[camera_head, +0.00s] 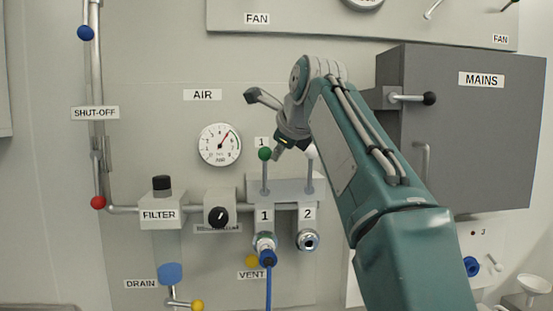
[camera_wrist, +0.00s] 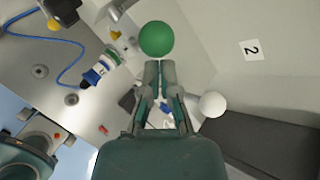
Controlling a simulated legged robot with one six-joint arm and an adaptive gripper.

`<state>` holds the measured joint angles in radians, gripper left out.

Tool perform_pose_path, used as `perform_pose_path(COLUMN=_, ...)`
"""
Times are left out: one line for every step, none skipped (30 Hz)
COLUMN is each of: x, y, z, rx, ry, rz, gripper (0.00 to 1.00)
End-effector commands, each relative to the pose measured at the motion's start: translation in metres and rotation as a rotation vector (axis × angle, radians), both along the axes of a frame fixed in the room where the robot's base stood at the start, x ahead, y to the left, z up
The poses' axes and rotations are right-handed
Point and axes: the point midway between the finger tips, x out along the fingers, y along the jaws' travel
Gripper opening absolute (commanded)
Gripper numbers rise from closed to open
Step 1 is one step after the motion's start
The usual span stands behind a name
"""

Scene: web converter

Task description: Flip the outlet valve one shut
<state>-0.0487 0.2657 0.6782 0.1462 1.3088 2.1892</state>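The outlet valve one lever has a green ball knob (camera_head: 265,154) on a thin upright stem above the outlet block (camera_head: 282,190), under a label "1". In the wrist view the green knob (camera_wrist: 160,38) is just beyond my fingertips. My gripper (camera_head: 278,150) is right of the knob in the head view. In the wrist view my gripper (camera_wrist: 159,68) has its fingers together with nothing between them. I cannot tell whether the fingertips touch the knob.
A blue hose (camera_head: 268,285) hangs from outlet 1 (camera_head: 265,243); outlet 2 (camera_head: 307,240) has no hose. The air gauge (camera_head: 219,144) and regulator (camera_head: 220,208) are to the left. The grey mains box (camera_head: 465,140) stands out at the right, behind my arm.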

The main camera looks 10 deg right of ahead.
Motion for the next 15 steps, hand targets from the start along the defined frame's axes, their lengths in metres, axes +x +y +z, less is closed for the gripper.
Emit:
perform_pose_path(x=-0.010, y=-0.002, z=0.010, rx=0.000, ry=-0.009, rz=-0.001, gripper=0.00)
perform_pose_path(x=-0.014, y=-0.003, z=0.013, rx=0.000, ry=-0.008, rz=-0.001, gripper=0.00)
perform_pose_path(x=-0.020, y=-0.005, z=0.019, rx=0.000, ry=-0.008, rz=-0.001, gripper=0.00)
perform_pose_path(x=-0.025, y=-0.007, z=0.022, rx=-0.001, ry=-0.006, rz=-0.002, gripper=0.00)
perform_pose_path(x=-0.030, y=-0.008, z=0.026, rx=-0.001, ry=-0.007, rz=-0.003, gripper=0.00)
perform_pose_path(x=-0.036, y=-0.010, z=0.031, rx=-0.001, ry=-0.005, rz=-0.002, gripper=0.00)
perform_pose_path(x=-0.040, y=-0.011, z=0.035, rx=-0.001, ry=-0.005, rz=-0.003, gripper=0.00)
perform_pose_path(x=-0.044, y=-0.013, z=0.038, rx=-0.001, ry=-0.004, rz=-0.003, gripper=0.00)
perform_pose_path(x=-0.050, y=-0.014, z=0.043, rx=-0.001, ry=-0.004, rz=-0.003, gripper=0.00)
perform_pose_path(x=-0.055, y=-0.015, z=0.046, rx=-0.002, ry=-0.003, rz=-0.003, gripper=0.00)
perform_pose_path(x=-0.057, y=-0.016, z=0.048, rx=-0.001, ry=-0.002, rz=-0.002, gripper=0.00)
perform_pose_path(x=-0.061, y=-0.017, z=0.051, rx=0.000, ry=-0.001, rz=-0.002, gripper=0.00)
perform_pose_path(x=-0.064, y=-0.017, z=0.054, rx=0.000, ry=-0.001, rz=-0.002, gripper=0.00)
perform_pose_path(x=-0.066, y=-0.018, z=0.055, rx=-0.001, ry=0.001, rz=-0.002, gripper=0.00)
perform_pose_path(x=-0.069, y=-0.019, z=0.057, rx=-0.001, ry=0.001, rz=-0.002, gripper=0.00)
